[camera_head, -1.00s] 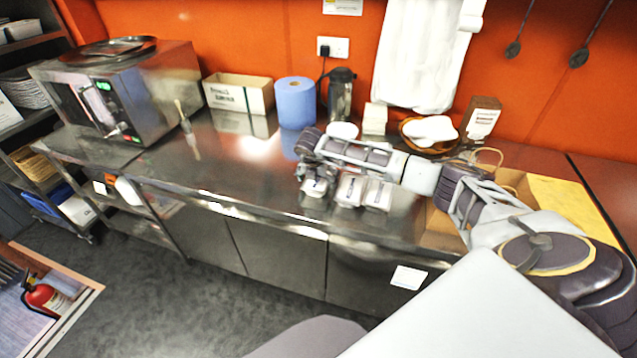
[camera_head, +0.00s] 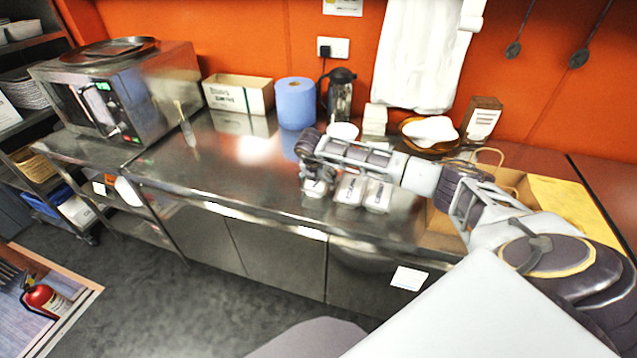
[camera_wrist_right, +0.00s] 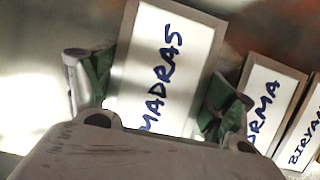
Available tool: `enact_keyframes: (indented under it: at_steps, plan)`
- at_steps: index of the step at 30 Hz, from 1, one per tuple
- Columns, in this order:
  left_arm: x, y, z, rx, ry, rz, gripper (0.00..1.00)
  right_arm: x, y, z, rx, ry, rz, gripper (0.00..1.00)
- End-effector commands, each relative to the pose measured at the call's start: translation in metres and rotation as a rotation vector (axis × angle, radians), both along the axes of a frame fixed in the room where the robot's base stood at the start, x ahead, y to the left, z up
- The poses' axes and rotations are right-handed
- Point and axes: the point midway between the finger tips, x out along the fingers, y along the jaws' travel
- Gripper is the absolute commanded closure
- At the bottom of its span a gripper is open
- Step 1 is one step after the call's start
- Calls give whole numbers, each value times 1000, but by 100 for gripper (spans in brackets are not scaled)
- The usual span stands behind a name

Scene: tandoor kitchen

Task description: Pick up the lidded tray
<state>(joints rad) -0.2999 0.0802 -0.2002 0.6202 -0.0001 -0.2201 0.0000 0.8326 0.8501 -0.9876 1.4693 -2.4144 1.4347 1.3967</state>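A small lidded tray with a white top lettered "MADRAS" (camera_wrist_right: 165,65) lies between the fingers of my right gripper (camera_wrist_right: 155,95) in the right wrist view. One green-padded finger is at each long side of it, at or very near its edges. I cannot tell whether the pads press on it. In the head view my right gripper (camera_head: 314,165) is over the leftmost of the small trays (camera_head: 316,188), hiding part of it. Beside it are the "KORMA" tray (camera_wrist_right: 270,100) and the "BIRYANI" tray (camera_wrist_right: 303,140). My left gripper is not in view.
Behind are a blue paper roll (camera_head: 295,103), a dark jug (camera_head: 340,95), a lettered box (camera_head: 238,94) and a bowl with white cloth (camera_head: 430,132). An oven (camera_head: 125,90) stands at far left.

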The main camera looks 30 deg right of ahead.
Motion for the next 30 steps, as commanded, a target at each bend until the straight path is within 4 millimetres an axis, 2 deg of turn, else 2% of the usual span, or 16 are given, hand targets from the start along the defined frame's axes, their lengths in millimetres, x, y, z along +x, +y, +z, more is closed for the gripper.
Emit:
enact_keyframes:
  at_steps: [1,7,17,25,30]
  plan:
    - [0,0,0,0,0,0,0,0,0,0,0,0,0,31]
    - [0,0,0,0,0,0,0,0,0,1,0,-2,-1,55]
    - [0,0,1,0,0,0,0,0,0,1,-1,-1,0,55]
    - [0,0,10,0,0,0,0,0,0,7,-1,-1,0,55]
    - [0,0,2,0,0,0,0,2,0,32,1,-6,0,55]
